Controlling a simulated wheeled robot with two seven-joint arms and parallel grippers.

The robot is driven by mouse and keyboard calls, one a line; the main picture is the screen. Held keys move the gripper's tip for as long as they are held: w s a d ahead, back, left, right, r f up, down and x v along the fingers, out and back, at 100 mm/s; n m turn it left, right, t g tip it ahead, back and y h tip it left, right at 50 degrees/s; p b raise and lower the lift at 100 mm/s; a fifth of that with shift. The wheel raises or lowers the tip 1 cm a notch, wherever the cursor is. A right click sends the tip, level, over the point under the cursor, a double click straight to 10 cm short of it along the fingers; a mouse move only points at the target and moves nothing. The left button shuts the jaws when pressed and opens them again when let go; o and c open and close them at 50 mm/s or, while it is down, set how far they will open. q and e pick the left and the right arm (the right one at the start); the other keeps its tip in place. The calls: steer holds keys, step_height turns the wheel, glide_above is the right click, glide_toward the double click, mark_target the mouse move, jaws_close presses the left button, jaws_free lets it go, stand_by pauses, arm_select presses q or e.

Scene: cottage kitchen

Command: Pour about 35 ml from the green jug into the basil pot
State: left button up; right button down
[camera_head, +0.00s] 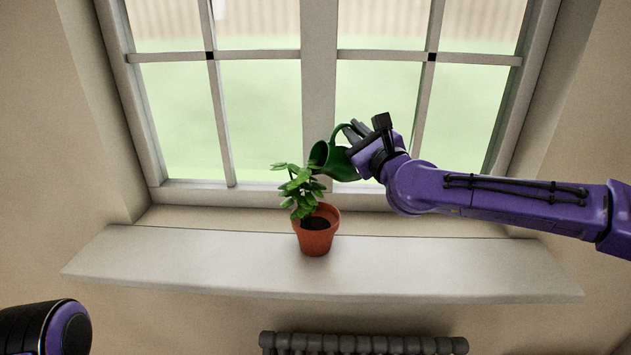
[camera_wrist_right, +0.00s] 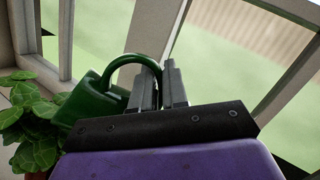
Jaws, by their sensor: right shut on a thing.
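The green jug (camera_head: 340,163) is held up in front of the window, above and to the right of the basil pot. My right gripper (camera_head: 352,133) is shut on its handle; in the right wrist view the gripper (camera_wrist_right: 160,85) closes around the handle of the jug (camera_wrist_right: 92,105). The jug is tilted with its mouth toward the plant. No stream of liquid shows, and its contents are hidden. The basil pot (camera_head: 315,240) is terracotta with dark soil and green leaves, upright on the sill. The leaves also show in the right wrist view (camera_wrist_right: 35,130). My left gripper is out of view.
The pale window sill (camera_head: 180,262) is clear on both sides of the pot. The window frame (camera_head: 318,90) rises close behind the jug and pot. A dark radiator (camera_head: 365,344) stands below the sill. Part of my left arm shows at the lower left.

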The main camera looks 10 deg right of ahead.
steer(key=shift+r, duration=0.2)
steer(key=shift+w+d, duration=0.3)
steer(key=shift+d, duration=0.2)
steer(key=shift+w+d, duration=0.25)
steer(key=shift+d, duration=0.2)
steer(key=shift+n, duration=0.3)
steer(key=shift+r+n+p, duration=0.25)
steer(key=shift+n+p, duration=0.05)
steer(key=shift+p, duration=0.2)
stand_by(0.3)
step_height(320, 180, down, 6)
steer(key=d+m+h+b, duration=0.1)
steer(key=d+m+b, duration=0.1)
steer(key=m+b, duration=0.5)
steer(key=shift+w+d+b, duration=0.3)
steer(key=shift+d+b, duration=0.1)
steer(key=shift+s+r, duration=0.15)
stand_by(0.9)
